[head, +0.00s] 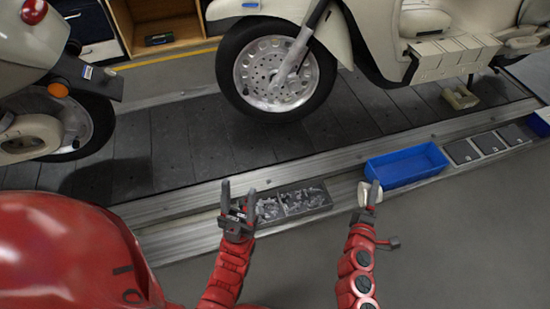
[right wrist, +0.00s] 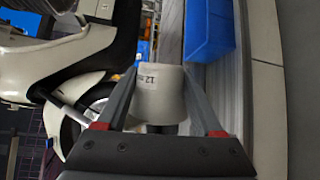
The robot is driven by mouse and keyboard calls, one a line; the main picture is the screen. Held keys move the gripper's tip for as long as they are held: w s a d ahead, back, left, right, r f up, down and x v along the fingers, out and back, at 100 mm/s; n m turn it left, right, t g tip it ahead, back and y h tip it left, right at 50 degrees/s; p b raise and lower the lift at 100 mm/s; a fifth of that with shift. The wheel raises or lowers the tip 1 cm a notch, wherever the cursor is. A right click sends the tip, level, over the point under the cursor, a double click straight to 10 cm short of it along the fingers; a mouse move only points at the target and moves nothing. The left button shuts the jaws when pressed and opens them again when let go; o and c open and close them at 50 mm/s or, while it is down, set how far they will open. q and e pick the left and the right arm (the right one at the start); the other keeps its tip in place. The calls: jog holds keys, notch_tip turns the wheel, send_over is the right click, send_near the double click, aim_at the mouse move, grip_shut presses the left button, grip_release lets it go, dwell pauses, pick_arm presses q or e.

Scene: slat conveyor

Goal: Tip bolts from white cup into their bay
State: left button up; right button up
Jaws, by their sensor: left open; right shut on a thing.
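The white cup (right wrist: 158,95) is between the fingers of my right gripper (right wrist: 160,100), which is shut on it; a printed label with "12" shows on its side. In the head view the cup (head: 364,194) shows as a small white shape at my right gripper (head: 371,194), over the conveyor's front rail. My left gripper (head: 238,200) is open and empty, its fingers pointing up. A dark tray with bays (head: 305,189) holding small metal parts lies on the rail between the grippers. The inside of the cup is hidden.
A blue bin (head: 405,167) sits on the rail right of my right gripper; it also shows in the right wrist view (right wrist: 209,35). Several grey flat plates (head: 488,143) lie further right. Cream scooters (head: 380,40) stand on the slat conveyor (head: 170,150). The grey floor in front is clear.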

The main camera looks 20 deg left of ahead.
aim_at(360, 186)
jog(key=a+m+g+y+p, duration=0.1)
jog(key=a+m, duration=0.1)
jog(key=m, duration=0.1)
jog(key=a+m+g+y+p, duration=0.1)
jog(key=m, duration=0.2)
jog(key=shift+s+a, duration=0.15)
jog(key=shift+a, duration=0.25)
jog(key=a+m+y+p, duration=0.1)
jog(key=a, duration=0.1)
jog(key=a+m+y+p, duration=0.1)
jog(key=a+m, duration=0.1)
jog(key=s+a+r+m+g+y+p, duration=0.1)
jog(key=a+p, duration=0.1)
jog(key=shift+a+m, duration=0.15)
jog(key=shift+m, duration=0.25)
jog(key=s+a+r+m+p, duration=0.1)
jog(key=a+r+p, duration=0.1)
jog(key=a, duration=0.4)
jog(key=s+a+r+m+y+p, duration=0.1)
jog(key=s+a+r+p, duration=0.1)
jog(key=a, duration=0.4)
jog(key=s+a+r+y+p, duration=0.1)
jog(key=a+r+p, duration=0.2)
jog(key=a, duration=0.4)
jog(key=shift+s+r+m+g, duration=0.3)
jog(key=shift+r+m, duration=0.1)
jog(key=shift+r, duration=0.1)
